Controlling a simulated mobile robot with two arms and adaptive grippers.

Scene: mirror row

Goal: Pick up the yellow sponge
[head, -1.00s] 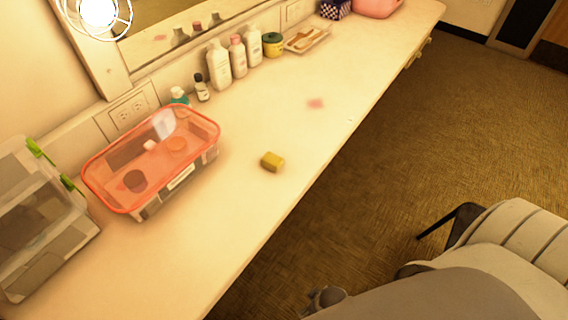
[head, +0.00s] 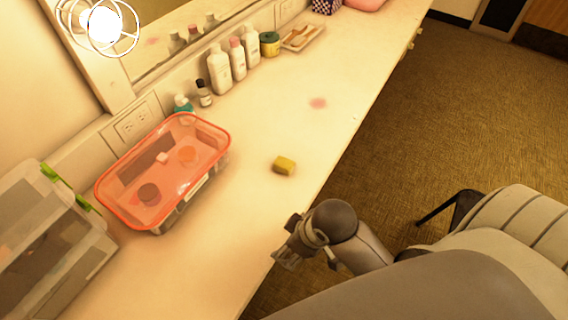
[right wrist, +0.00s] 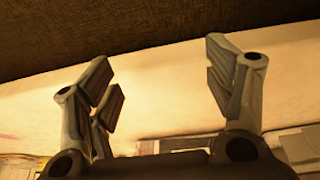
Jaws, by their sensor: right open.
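The yellow sponge (head: 284,166) is a small block lying on the pale counter (head: 262,205), near its front edge, right of the red-lidded box. My right gripper (head: 284,258) is at the counter's front edge, nearer to me than the sponge and apart from it. In the right wrist view its two fingers (right wrist: 165,85) are spread wide with nothing between them. I cannot see the sponge in the right wrist view. My left gripper is not in view.
A clear box with a red lid (head: 222,132) stands left of the sponge. A clear bin with green latches (head: 50,245) is at far left. Several bottles (head: 220,70) line the back by the mirror. A pink spot (head: 318,103) marks the counter beyond the sponge. A chair (head: 515,235) stands at right.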

